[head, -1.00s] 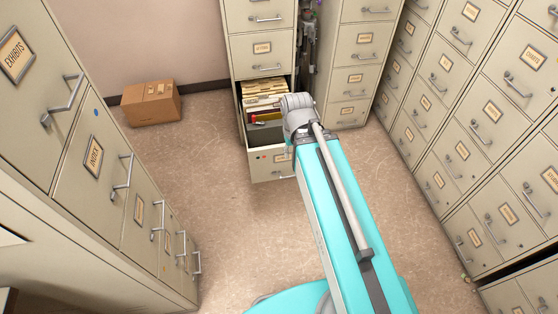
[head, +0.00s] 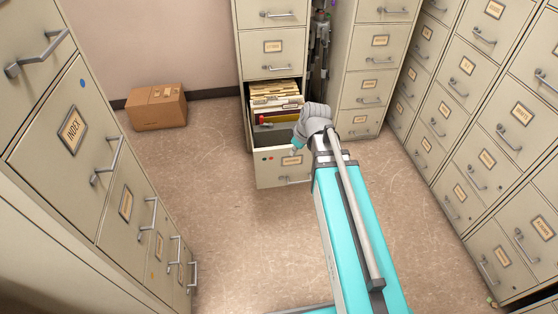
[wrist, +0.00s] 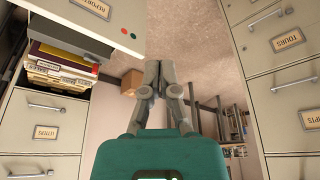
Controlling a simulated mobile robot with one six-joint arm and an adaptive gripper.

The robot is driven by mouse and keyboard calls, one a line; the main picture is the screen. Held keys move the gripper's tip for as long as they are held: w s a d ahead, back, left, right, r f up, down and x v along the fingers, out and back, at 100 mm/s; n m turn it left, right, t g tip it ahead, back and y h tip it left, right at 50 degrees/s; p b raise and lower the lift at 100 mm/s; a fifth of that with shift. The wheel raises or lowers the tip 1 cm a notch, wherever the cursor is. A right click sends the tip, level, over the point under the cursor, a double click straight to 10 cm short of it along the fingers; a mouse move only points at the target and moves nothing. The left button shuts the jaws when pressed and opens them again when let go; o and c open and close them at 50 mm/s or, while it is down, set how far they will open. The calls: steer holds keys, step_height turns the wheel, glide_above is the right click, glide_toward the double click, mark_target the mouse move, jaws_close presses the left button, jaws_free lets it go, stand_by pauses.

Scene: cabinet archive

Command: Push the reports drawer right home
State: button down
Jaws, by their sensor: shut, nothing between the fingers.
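The reports drawer (head: 283,167) is the open drawer low in the middle cabinet, pulled out with folders and dark dividers in it. In the wrist view its pale front (wrist: 122,22) carries the REPORTS label and red and green dots, at top left. My gripper (wrist: 159,66) is shut and empty, its fingertips just beyond the lower corner of that front in the picture; contact cannot be told. In the head view the grey wrist and a teal part of my arm cover the right of the drawer, and the fingers cannot be made out.
The middle cabinet (head: 272,47) has shut drawers above. Another cabinet (head: 372,60) stands to its right, with a dark gap between. A cardboard box (head: 157,107) lies by the back wall. Cabinet rows line the left (head: 90,150) and right (head: 490,120). The floor between is clear.

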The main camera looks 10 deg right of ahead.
steer(key=w+d+f+n+t+y+b, duration=0.1)
steer(key=w+f+n+t+y+b, duration=0.1)
steer(key=w+f+n+b, duration=0.5)
steer(key=shift+w+d+f+n+t+b, duration=0.5)
steer(key=shift+w+f+b, duration=0.7)
steer(key=shift+f+b, duration=1.15)
steer(key=shift+a+r+b, duration=0.1)
steer(key=shift+r+b, duration=0.15)
steer(key=shift+b, duration=0.15)
steer(key=b, duration=0.8)
glide_toward(275, 154)
steer(key=f, duration=0.1)
steer(key=a+f, duration=0.1)
steer(key=f, duration=0.1)
steer(key=w+a+f, duration=0.1)
steer(key=shift+a+f, duration=0.2)
steer(key=shift+f, duration=0.05)
steer(key=shift+w, duration=0.75)
